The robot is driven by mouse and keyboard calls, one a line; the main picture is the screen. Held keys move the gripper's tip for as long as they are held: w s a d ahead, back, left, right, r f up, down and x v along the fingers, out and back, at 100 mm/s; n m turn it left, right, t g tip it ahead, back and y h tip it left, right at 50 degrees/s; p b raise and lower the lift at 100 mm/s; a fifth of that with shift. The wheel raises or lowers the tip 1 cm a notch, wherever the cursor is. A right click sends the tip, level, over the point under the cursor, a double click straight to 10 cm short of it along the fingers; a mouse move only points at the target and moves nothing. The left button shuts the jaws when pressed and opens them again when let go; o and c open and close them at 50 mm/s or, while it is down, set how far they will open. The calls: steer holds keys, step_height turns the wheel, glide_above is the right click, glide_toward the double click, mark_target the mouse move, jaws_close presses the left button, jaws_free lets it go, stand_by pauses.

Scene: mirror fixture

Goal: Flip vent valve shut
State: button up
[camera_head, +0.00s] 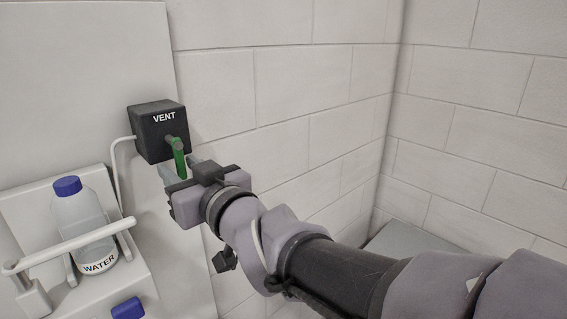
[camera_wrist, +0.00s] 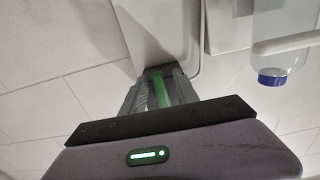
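The vent valve is a black box (camera_head: 160,131) marked VENT, mounted on a pale panel at the upper left of the head view. Its green lever (camera_head: 180,157) hangs downward from a pivot on the front of the box. My gripper (camera_head: 179,167) is at the lever, with one finger on each side of it. In the wrist view, the green lever (camera_wrist: 160,87) stands between the two grey fingers of my gripper (camera_wrist: 158,82). The fingers are apart, with a pale gap showing on the lever's left. Contact on the right side cannot be told.
A bottle (camera_head: 82,222) marked WATER with a blue cap stands in a holder behind a white bar (camera_head: 70,247), below left of the valve. A white tube (camera_head: 117,170) runs down from the box. Block walls (camera_head: 300,75) stand behind and at right.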

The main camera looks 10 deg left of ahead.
steer(key=v, duration=1.7)
steer(key=shift+p, duration=0.45)
steer(key=shift+d, duration=0.15)
